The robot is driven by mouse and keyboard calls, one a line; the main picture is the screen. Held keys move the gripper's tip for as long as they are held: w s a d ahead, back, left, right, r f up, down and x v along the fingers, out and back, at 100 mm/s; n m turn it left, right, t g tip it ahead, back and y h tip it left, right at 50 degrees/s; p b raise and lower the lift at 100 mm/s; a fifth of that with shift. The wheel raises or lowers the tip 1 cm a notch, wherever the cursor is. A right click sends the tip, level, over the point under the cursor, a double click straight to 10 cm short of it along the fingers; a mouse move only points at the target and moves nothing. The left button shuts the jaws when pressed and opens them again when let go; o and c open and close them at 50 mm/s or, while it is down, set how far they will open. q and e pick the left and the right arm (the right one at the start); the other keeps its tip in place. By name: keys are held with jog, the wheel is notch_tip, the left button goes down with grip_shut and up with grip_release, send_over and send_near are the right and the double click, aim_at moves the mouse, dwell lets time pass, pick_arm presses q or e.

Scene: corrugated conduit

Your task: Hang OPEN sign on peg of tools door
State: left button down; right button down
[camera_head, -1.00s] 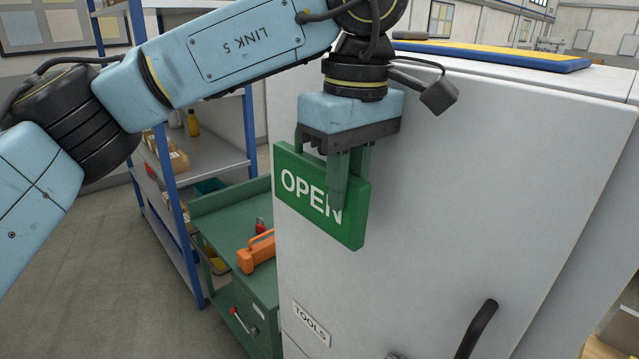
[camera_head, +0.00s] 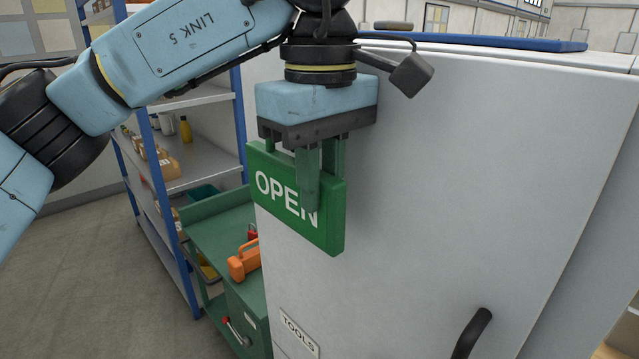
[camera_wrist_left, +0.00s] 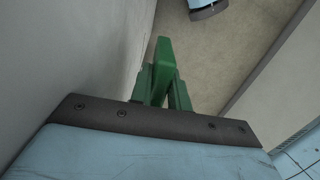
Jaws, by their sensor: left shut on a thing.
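The green OPEN sign (camera_head: 275,200) with white letters is held upright in front of the white tools door (camera_head: 430,200). In the left wrist view the sign (camera_wrist_left: 163,62) shows edge-on between the green fingers, beside the pale door surface (camera_wrist_left: 75,60). I cannot tell whether the sign touches the door. The peg is not visible; the sign or gripper may hide it.
A TOOLS label (camera_head: 299,333) and a black handle (camera_head: 472,333) are lower on the door. A green cart (camera_head: 215,235) with an orange flashlight (camera_head: 244,260) stands left of the cabinet. A blue-post shelf (camera_head: 200,165) stands behind.

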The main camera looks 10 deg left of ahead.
aim_at(287, 198)
pick_arm(q)
jog(key=shift+s+f, duration=0.1)
jog(key=shift+s, duration=0.05)
jog(key=shift+s+a+b, duration=0.9)
jog(key=shift+s+a, duration=0.4)
jog(key=shift+s, duration=0.3)
